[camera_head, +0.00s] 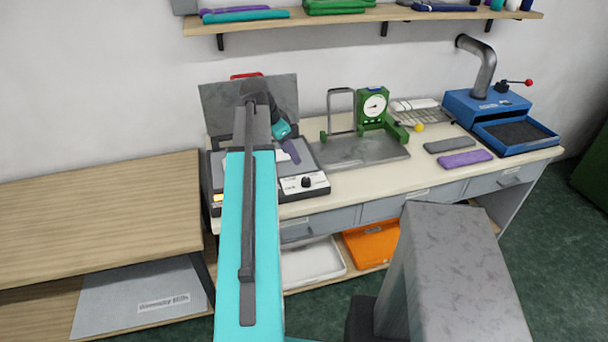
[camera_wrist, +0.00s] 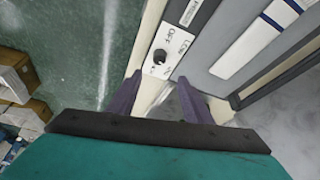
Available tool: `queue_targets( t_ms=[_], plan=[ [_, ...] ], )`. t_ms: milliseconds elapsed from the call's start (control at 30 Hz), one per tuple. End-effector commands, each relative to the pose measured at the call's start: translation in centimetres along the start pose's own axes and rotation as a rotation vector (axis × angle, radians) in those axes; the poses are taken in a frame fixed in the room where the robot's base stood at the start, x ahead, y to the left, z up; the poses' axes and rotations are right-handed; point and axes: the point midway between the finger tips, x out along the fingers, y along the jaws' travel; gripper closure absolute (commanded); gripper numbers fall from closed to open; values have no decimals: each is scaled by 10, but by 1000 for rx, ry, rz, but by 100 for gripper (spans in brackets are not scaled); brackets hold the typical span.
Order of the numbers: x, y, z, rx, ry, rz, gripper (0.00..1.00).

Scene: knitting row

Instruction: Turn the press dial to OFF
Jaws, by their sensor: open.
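The press (camera_head: 218,165) sits at the left end of the bench with its lid (camera_head: 285,97) raised. Its dial (camera_head: 306,182) is a black knob on a white front panel. In the wrist view the dial (camera_wrist: 160,57) shows beyond my fingertips, with small lettering around it; I cannot tell its setting. My gripper (camera_head: 291,151) has purple fingers and is over the press, up and left of the dial in the head view. In the wrist view my gripper (camera_wrist: 157,92) is open, with nothing between the fingers, and apart from the dial.
A green gauge stand (camera_head: 373,104) is right of the press. Grey and purple pieces (camera_head: 465,159) and a blue machine (camera_head: 485,106) stand farther right. A shelf (camera_head: 350,17) hangs above. An amber light (camera_head: 218,198) glows at the press's left front. A wooden table (camera_head: 95,215) stands left.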

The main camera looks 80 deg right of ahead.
Motion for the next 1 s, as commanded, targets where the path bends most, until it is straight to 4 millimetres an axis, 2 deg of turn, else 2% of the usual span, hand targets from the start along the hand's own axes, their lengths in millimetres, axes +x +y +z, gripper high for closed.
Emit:
queue_targets(
  t_ms=[267, 1000],
  plan=[
    [11, 0, 0, -1, -1, 1, 54],
    [80, 0, 0, -2, -1, 1, 54]
  ],
)
